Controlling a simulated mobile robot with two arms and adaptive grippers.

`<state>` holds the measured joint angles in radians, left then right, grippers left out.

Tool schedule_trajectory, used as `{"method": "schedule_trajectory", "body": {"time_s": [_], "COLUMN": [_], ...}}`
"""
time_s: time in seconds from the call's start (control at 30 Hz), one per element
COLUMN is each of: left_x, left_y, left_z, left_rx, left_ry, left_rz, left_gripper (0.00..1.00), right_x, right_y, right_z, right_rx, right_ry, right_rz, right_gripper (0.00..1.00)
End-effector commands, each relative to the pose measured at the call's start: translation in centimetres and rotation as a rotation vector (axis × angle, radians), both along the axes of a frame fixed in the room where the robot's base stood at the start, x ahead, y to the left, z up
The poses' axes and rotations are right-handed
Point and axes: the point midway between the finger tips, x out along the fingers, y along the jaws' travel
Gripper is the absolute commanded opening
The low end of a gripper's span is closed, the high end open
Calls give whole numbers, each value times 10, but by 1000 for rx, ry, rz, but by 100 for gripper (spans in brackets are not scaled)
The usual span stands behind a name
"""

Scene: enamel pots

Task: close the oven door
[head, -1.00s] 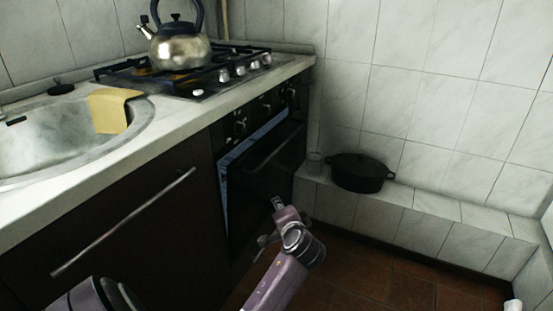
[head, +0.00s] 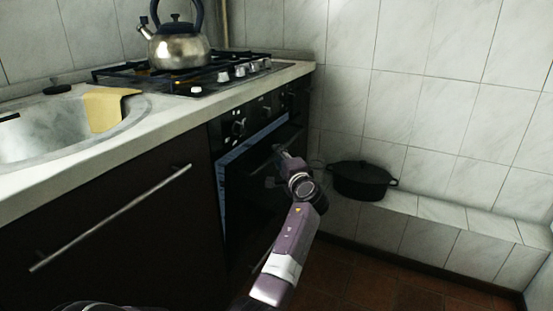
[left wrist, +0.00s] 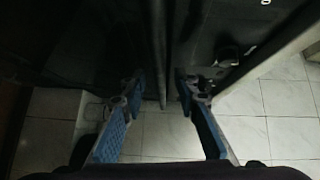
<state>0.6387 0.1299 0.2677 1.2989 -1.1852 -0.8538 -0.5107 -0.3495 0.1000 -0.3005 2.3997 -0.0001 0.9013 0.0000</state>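The oven door (head: 240,205) is dark and stands partly open, tilted a little out from the oven front. A pale blue strip of the opening shows along its top and left side. My left gripper (head: 280,153) is in front of the upper part of the door and hides some of it. In the left wrist view my left gripper (left wrist: 158,88) has its two blue-padded fingers apart. A long dark bar (left wrist: 161,50), apparently the door handle or edge, runs between the fingers. I cannot tell whether they touch it. My right gripper is not in view.
The counter with a sink (head: 60,130) and yellow cloth (head: 105,108) is at left, above a cabinet with a long handle (head: 110,220). A kettle (head: 180,45) stands on the hob (head: 215,75). A black pot (head: 360,181) sits on the tiled ledge (head: 440,211) at right.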

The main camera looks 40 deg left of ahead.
Motion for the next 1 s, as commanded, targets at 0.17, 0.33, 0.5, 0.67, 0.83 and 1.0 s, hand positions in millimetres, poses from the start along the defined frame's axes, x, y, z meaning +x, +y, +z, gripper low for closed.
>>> {"method": "schedule_trajectory", "body": {"time_s": [0.17,0.33,0.5,0.67,0.83,1.0], "left_x": [9,12,12,11,11,11], "left_y": [17,21,21,21,21,20], "left_z": [-3,-2,-2,-2,-2,-2], "left_rx": [-1,-2,-2,-2,-2,-2], "left_ry": [-1,-2,-1,-1,-1,-1], "left_rz": [1,0,0,0,0,0], "left_gripper": [29,29,29,13,0,0], "right_x": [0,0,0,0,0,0], "right_y": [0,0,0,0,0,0], "right_z": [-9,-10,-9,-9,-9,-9], "right_rx": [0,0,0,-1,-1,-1], "right_ry": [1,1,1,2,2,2], "right_rz": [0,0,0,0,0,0], "right_gripper": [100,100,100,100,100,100]}}
